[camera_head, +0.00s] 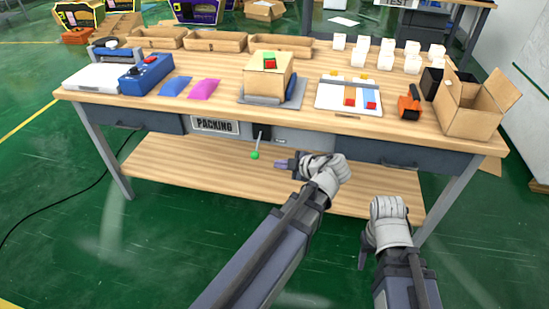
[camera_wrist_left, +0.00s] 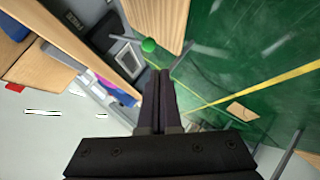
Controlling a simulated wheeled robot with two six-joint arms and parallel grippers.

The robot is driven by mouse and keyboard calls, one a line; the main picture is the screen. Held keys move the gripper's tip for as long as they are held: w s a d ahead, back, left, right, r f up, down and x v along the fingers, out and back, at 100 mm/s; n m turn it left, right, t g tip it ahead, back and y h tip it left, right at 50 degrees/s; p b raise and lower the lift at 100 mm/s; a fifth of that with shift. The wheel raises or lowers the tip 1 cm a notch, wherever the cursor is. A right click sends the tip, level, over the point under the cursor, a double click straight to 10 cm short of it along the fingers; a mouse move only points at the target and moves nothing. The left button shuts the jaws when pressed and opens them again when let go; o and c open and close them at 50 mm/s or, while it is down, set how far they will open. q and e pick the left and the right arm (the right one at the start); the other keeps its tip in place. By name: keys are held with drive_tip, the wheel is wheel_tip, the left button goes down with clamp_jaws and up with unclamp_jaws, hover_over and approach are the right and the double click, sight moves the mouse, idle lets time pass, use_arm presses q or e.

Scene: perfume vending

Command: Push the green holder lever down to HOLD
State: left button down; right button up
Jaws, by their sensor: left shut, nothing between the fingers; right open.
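The lever's green knob (camera_head: 255,155) sits at the end of a thin rod below the table's front edge, next to the PACKING sign. The rod comes from a dark bracket (camera_head: 262,131); I cannot read its setting. My left gripper (camera_head: 277,163) is just right of the knob, apart from it in the picture, with its fingers shut and empty. In the left wrist view the knob (camera_wrist_left: 149,45) appears just beyond and left of the shut fingertips (camera_wrist_left: 158,72). My right gripper (camera_head: 363,258) is open at lower right, away from the lever, its fingers partly hidden.
The wooden table (camera_head: 215,98) carries a cardboard box (camera_head: 266,80) on a grey plate above the lever. An open carton (camera_head: 475,105) stands at the right end. The PACKING sign (camera_head: 215,126) is left of the lever. A lower shelf (camera_head: 190,170) lies below.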

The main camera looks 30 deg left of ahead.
use_arm(q)
drive_tip(key=shift+s+d+r, duration=0.2)
drive_tip(key=shift+s+d, duration=0.05)
drive_tip(key=shift+d, duration=0.2)
drive_tip(key=shift+s+d+r, duration=0.15)
drive_tip(key=shift+s+d, duration=0.1)
drive_tip(key=shift+d, duration=0.2)
drive_tip(key=s+d+r+m+g+h+p, duration=0.2)
drive_tip(key=s+d+r+m+h+p, duration=0.2)
drive_tip(key=d+m+p, duration=0.5)
drive_tip(key=s+d+r+m+g+h+p, duration=0.2)
drive_tip(key=s+d+r+m+h+p, duration=0.3)
drive_tip(key=m+p, duration=0.8)
drive_tip(key=s+d+r+m, duration=0.3)
drive_tip(key=s+d+m, duration=0.1)
drive_tip(key=d+m, duration=0.1)
drive_tip(key=shift+d+m+h, duration=0.25)
drive_tip(key=shift+m+h, duration=0.05)
drive_tip(key=shift+m, duration=0.2)
drive_tip(key=shift+s, duration=0.1)
